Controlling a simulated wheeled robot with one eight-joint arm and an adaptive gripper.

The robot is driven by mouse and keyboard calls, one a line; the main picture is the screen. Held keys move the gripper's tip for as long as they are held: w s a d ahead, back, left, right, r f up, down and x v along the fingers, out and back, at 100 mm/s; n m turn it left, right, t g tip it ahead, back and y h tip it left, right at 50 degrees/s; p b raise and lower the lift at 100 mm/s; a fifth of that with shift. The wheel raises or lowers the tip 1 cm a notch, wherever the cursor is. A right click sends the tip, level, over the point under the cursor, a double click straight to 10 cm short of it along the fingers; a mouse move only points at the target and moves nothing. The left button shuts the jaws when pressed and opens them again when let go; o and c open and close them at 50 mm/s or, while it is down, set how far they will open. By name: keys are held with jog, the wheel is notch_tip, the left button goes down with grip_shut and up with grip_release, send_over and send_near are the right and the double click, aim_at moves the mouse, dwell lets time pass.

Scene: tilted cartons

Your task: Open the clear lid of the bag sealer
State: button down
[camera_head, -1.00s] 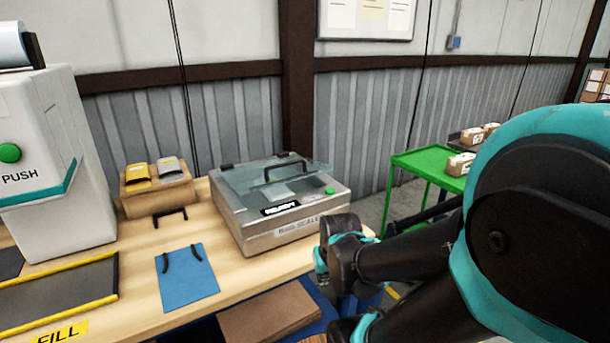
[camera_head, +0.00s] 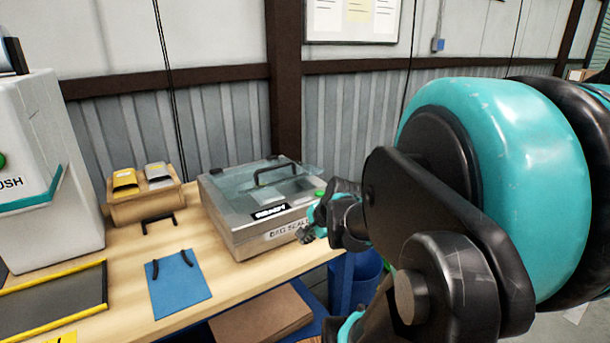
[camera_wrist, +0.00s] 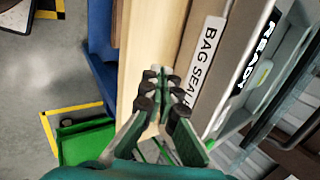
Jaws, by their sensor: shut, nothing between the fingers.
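The bag sealer (camera_head: 245,238) is a low metal box at the right end of the wooden table. Its clear lid (camera_head: 235,181) lies over the top, with a dark handle (camera_head: 275,168) standing up on it. My gripper (camera_head: 306,234) is shut and empty by the sealer's front right corner, apart from the handle. In the wrist view my gripper (camera_wrist: 160,76) points along the front of the sealer (camera_wrist: 191,52), beside its label. The READY panel and a dark bar, perhaps the handle, show at the right there. My arm covers part of the sealer's right end.
A blue bag (camera_head: 179,285) lies on the table (camera_head: 228,285) left of the sealer. A box with yellow and grey items (camera_head: 145,203) stands behind it. A white PUSH machine (camera_head: 48,180) is at the left. A blue bin (camera_head: 358,286) is below the table's right end.

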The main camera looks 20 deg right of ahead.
jog(key=w+d+r+m+t, duration=0.25)
jog(key=w+r+m, duration=0.4)
jog(key=m, duration=0.35)
jog(key=m+t, duration=0.2)
jog(key=m, duration=0.6)
send_near(302, 175)
notch_tip(302, 175, down, 2)
jog(key=s+d, duration=0.1)
jog(key=s, duration=0.2)
jog(key=shift+g+y, duration=0.25)
jog(key=shift+y, duration=0.15)
jog(key=x, duration=0.9)
jog(key=shift+w+d+f, duration=0.1)
jog(key=shift+w+f, duration=0.2)
jog(key=shift+w, duration=0.05)
jog(key=shift+w+r, duration=0.15)
jog(key=shift+w, duration=0.1)
jog(key=shift+w+a+r, duration=0.1)
jog(key=shift+w+r, duration=0.05)
jog(key=shift+r, duration=0.7)
jog(key=shift+w+a+r, duration=0.1)
jog(key=shift+w+r, duration=0.1)
jog(key=shift+r, duration=0.8)
